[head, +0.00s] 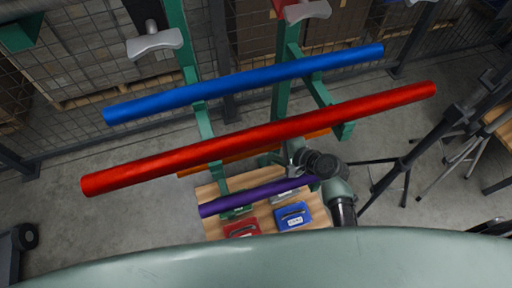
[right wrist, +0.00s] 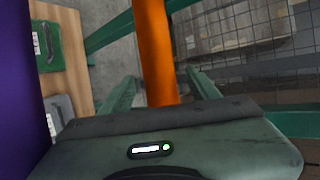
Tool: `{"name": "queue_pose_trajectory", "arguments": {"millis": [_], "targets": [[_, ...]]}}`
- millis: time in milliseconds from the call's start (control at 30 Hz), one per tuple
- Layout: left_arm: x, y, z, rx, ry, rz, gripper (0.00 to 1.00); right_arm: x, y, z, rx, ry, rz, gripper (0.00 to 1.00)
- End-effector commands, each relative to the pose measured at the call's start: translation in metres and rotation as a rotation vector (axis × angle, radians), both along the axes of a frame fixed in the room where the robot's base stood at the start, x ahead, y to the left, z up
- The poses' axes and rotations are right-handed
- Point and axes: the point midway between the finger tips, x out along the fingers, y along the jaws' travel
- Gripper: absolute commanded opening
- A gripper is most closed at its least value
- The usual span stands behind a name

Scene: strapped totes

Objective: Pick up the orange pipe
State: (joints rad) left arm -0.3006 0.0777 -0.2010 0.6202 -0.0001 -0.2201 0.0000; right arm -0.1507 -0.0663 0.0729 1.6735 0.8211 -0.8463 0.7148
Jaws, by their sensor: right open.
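The orange pipe (head: 215,164) lies low on the green rack, mostly hidden under the red pipe; its left end and a short stretch at right show in the head view. In the right wrist view the orange pipe (right wrist: 155,45) runs up between the two green fingers of my right gripper (right wrist: 161,78). The fingers are open, one on each side of the pipe, with gaps visible. How deep the pipe sits between them I cannot tell. In the head view my right arm reaches up from the lower right to the rack, and its fingers are hard to make out. My left gripper is not in view.
The red pipe (head: 260,138) and blue pipe (head: 245,83) lie on the green rack (head: 205,122) above. A purple pipe (head: 258,196) lies low, over a wooden surface (head: 212,192) with red (head: 242,229) and blue (head: 293,217) cases. Black tripods (head: 403,165) stand at right.

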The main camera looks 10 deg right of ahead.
Motion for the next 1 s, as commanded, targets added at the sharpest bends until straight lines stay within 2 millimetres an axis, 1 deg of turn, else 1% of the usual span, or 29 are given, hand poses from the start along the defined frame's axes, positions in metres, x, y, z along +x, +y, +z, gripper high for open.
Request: {"name": "queue_pose_trajectory", "arguments": {"millis": [100, 167, 200, 267, 300, 333, 633, 767, 867, 1000], "targets": [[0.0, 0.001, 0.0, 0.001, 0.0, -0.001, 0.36, 0.0, 0.0, 0.0, 0.0, 0.0, 0.0, 0.61], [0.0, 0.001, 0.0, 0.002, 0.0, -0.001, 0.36, 0.0, 0.0, 0.0, 0.0, 0.0, 0.0, 0.44], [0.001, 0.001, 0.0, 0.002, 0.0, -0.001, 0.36, 0.0, 0.0, 0.0, 0.0, 0.0, 0.0, 0.33], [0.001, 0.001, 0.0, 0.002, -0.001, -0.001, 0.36, 0.0, 0.0, 0.0, 0.001, 0.001, -0.001, 0.17], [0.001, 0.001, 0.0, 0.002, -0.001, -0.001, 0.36, 0.0, 0.0, 0.0, 0.001, 0.001, -0.001, 0.05], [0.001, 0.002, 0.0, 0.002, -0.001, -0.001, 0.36, -0.001, 0.0, 0.0, 0.001, 0.001, -0.001, 0.0], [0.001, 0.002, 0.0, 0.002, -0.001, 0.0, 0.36, 0.0, 0.0, 0.002, 0.002, -0.002, -0.001, 0.0], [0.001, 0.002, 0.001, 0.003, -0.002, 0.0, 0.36, 0.0, 0.0, 0.006, 0.002, -0.002, -0.001, 0.0], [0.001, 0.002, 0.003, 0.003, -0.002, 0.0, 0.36, 0.0, 0.0, 0.014, 0.002, -0.004, -0.001, 0.0], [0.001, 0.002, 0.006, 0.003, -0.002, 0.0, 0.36, 0.001, 0.0, 0.033, 0.002, -0.006, 0.0, 0.0]]}}
